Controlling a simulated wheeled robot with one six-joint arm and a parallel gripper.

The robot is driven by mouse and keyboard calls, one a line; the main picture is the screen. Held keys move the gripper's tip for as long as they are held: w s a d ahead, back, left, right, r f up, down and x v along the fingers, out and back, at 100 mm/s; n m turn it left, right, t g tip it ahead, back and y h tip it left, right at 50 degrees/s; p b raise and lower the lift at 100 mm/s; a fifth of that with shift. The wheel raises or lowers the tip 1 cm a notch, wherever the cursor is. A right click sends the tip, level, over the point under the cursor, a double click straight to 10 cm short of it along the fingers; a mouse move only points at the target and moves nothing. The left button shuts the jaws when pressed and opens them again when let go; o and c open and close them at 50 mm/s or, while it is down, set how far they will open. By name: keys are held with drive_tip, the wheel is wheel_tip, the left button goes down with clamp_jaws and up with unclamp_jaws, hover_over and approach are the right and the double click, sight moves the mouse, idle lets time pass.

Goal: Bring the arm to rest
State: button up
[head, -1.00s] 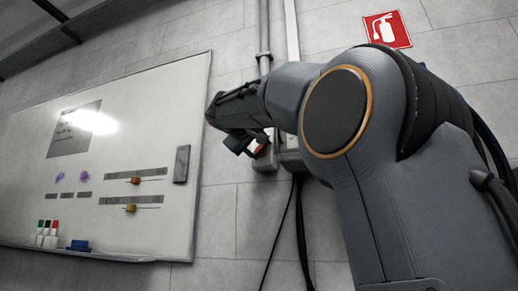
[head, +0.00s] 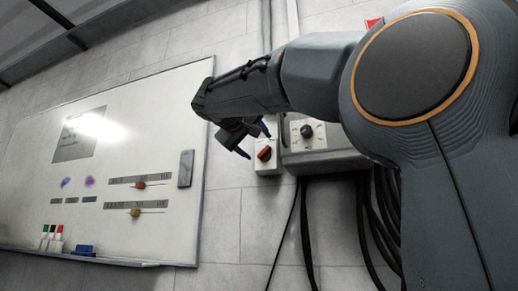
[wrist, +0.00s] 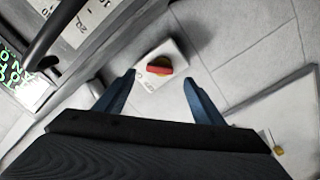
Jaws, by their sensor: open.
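My gripper (head: 252,146) is at the end of my arm, in the middle of the head view, in front of the wall. In the wrist view my gripper (wrist: 160,85) shows two blue fingers spread apart with nothing between them. Beyond the fingertips is a small white switch box with a red rotary knob (wrist: 159,68). The same red knob (head: 264,154) shows just right of the fingers in the head view. The fingers look apart from it. My arm's large joint covers the right of the head view.
A grey control box with a black dial (head: 306,131) is on the wall right of the switch box, with dark cables (head: 311,230) hanging below. A whiteboard (head: 110,225) with markers (head: 52,238) and a blue eraser (head: 84,249) fills the left. A red sign (head: 373,23) is partly hidden.

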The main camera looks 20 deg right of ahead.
drive_tip(key=shift+s+a, duration=0.15)
drive_tip(key=shift+a, duration=0.05)
drive_tip(key=shift+f, duration=0.1)
idle(0.4)
